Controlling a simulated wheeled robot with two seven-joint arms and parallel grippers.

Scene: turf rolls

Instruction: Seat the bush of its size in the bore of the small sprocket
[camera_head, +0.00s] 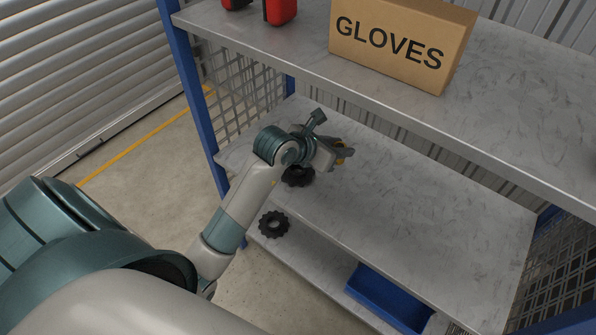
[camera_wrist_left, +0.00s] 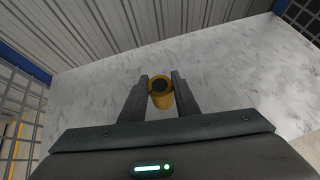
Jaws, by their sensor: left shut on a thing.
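My left gripper (camera_head: 340,154) is over the middle shelf (camera_head: 400,205), reaching in from the left. It is shut on a yellow bush (camera_wrist_left: 161,97), a short cylinder with a dark opening, held between the two fingers in the left wrist view. In the head view only a bit of the bush's yellow shows. A black toothed sprocket (camera_head: 298,178) lies beside the wrist, partly covered by it. Another black sprocket (camera_head: 274,224) with an open bore lies lower, seemingly on the lower shelf. I cannot tell which is the small one. My right gripper is not in view.
The upper shelf (camera_head: 500,110) overhangs at the back, holding a GLOVES carton (camera_head: 395,42) and red items (camera_head: 279,10). A blue bin (camera_head: 388,299) stands on the lower shelf. A blue post (camera_head: 195,90) and mesh bound the left. The middle shelf is clear to the right.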

